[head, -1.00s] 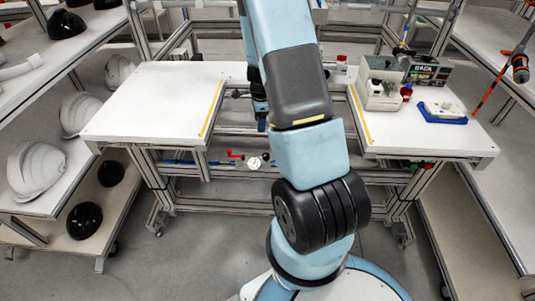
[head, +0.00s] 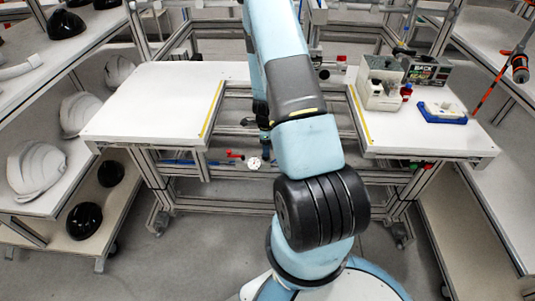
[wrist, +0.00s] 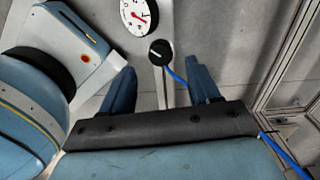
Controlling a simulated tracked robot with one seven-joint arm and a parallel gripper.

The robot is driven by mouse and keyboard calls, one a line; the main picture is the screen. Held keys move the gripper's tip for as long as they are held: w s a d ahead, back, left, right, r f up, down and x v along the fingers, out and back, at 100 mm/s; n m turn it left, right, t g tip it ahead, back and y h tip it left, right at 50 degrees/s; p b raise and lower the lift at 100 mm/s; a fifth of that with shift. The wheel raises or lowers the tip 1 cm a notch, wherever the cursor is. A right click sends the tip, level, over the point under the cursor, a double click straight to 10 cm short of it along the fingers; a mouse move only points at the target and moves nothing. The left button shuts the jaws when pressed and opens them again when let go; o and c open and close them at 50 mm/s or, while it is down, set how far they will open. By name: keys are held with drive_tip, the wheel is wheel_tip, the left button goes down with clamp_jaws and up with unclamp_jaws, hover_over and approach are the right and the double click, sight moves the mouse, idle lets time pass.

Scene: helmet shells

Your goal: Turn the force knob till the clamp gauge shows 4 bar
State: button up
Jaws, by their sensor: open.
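The clamp gauge (wrist: 138,15) is a round white dial with a red needle, cut by the top edge of the wrist view. The needle points toward the lower right, but I cannot read its value. The force knob (wrist: 159,52) is black and round with a pale mark, just below the gauge. My gripper (wrist: 161,68) is open, with its blue fingers apart on either side of the knob's line; I cannot tell how far the knob is from them. In the head view the gauge (head: 254,163) is small and white, beside my gripper (head: 265,147); the knob is not clear there.
A red handle (head: 235,155) sits left of the gauge. White tabletops stand left (head: 150,100) and right, the right one holding a grey-beige device (head: 380,85) and a blue tray (head: 443,118). The gap between them has frame rails.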

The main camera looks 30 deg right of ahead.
drive_tip(key=shift+f, duration=2.6)
drive_tip(key=shift+c, duration=0.2)
